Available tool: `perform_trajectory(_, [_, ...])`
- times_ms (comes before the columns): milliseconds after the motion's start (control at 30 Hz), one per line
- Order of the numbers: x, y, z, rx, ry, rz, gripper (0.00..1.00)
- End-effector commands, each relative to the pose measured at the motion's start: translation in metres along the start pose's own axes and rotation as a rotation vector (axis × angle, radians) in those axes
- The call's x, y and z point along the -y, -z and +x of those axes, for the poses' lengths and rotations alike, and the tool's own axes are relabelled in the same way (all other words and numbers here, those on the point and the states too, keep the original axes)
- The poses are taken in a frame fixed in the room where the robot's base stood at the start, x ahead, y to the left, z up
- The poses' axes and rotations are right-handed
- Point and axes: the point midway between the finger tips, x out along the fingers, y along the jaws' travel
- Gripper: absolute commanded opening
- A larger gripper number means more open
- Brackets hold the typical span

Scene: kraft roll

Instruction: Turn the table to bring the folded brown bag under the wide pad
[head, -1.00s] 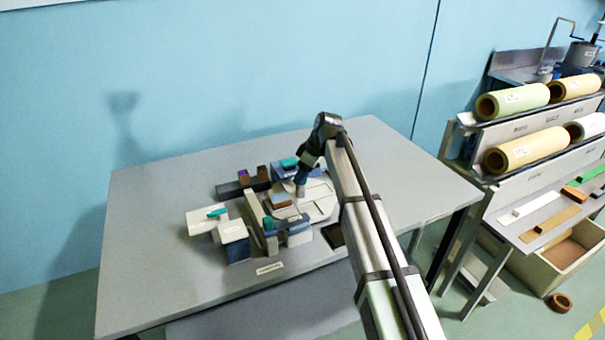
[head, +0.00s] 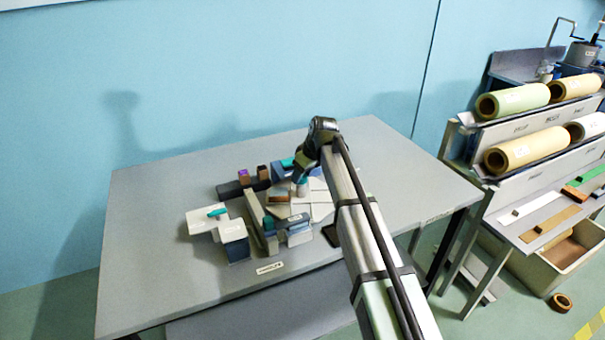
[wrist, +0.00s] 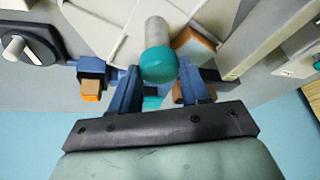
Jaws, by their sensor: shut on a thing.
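The round pale table (head: 322,198), split by lines into sections, sits on the grey workbench. A brown block-like piece, seemingly the folded brown bag (head: 279,199), lies on its left part beside a pale bar. A brown piece also shows in the wrist view (wrist: 196,44), right of the peg. My gripper (head: 302,178) is low over the far side of the round table. Its blue fingers are shut on an upright grey peg with a teal knob (wrist: 158,65). I cannot tell which part is the wide pad; the arm and fixtures hide some of the table.
Pale bars (head: 258,215) and a blue-grey block (head: 293,230) stand at the table's left and front. White boxes (head: 234,232) stand further left. A dark block (head: 242,186) with small brown pieces is behind. The bench's left side is clear. Paper rolls (head: 520,150) are on a rack at right.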

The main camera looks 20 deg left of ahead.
Motion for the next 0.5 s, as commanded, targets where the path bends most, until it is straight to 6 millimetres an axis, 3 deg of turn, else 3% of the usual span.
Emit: perform_trajectory(500, [0.0024,0.0009,-0.0002,-0.002,-0.099,0.238,0.00])
